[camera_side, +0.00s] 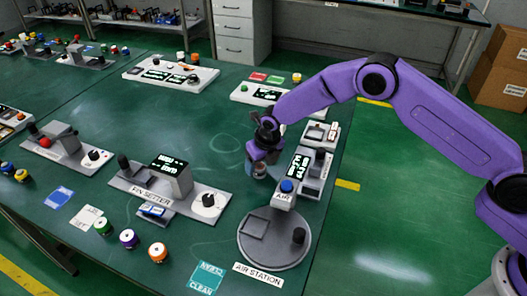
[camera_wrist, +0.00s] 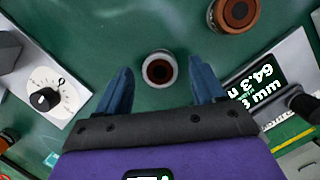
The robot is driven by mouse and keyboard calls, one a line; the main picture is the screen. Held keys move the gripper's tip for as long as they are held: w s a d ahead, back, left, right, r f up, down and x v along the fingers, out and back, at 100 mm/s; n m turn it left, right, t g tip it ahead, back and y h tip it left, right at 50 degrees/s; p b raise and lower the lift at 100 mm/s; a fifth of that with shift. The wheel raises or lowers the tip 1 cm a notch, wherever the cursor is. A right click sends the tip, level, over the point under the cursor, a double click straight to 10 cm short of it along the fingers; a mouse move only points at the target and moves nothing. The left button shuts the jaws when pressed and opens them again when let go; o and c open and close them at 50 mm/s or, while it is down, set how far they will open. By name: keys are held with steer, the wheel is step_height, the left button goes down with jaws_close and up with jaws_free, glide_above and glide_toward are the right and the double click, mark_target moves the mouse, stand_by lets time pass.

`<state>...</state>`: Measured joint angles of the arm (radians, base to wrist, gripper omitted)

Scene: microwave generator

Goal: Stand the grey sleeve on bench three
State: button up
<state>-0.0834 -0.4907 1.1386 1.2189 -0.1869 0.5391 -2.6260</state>
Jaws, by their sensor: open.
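A short round piece with a pale grey rim and a brown centre, likely the grey sleeve (camera_wrist: 159,69), stands upright on the green table in the wrist view. My gripper (camera_wrist: 160,90) is open, with one blue finger on each side of the piece and visible gaps between. In the side view my gripper (camera_side: 258,158) is low over the table, left of the air station, and a small grey-brown piece (camera_side: 259,170) shows at its fingertips. I cannot tell which place is bench three.
The air station (camera_side: 275,258) with its round grey plate stands close at the front right. The pin setter (camera_side: 135,190) stands to the left. A dark round piece with a brown top (camera_wrist: 236,14) is near my gripper. The table's middle (camera_side: 190,110) is clear.

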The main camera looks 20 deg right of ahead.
steer(key=v, duration=1.1)
steer(key=shift+r, duration=0.25)
steer(key=s+d+r+m+g, duration=0.1)
steer(key=s+d+r+m, duration=0.4)
steer(key=s, duration=0.5)
steer(key=s+d+r+m+g, duration=0.15)
steer(key=s+r+m, duration=0.25)
steer(key=s+m, duration=0.45)
steer(key=s+d+m, duration=0.6)
steer(key=s+d, duration=0.2)
steer(key=s, duration=0.2)
steer(key=s+d+r+m, duration=0.1)
steer(key=s+d+m, duration=0.5)
steer(key=s, duration=0.5)
steer(key=shift+s+d+r, duration=0.2)
steer(key=shift+d+r, duration=0.05)
steer(key=shift+d, duration=0.8)
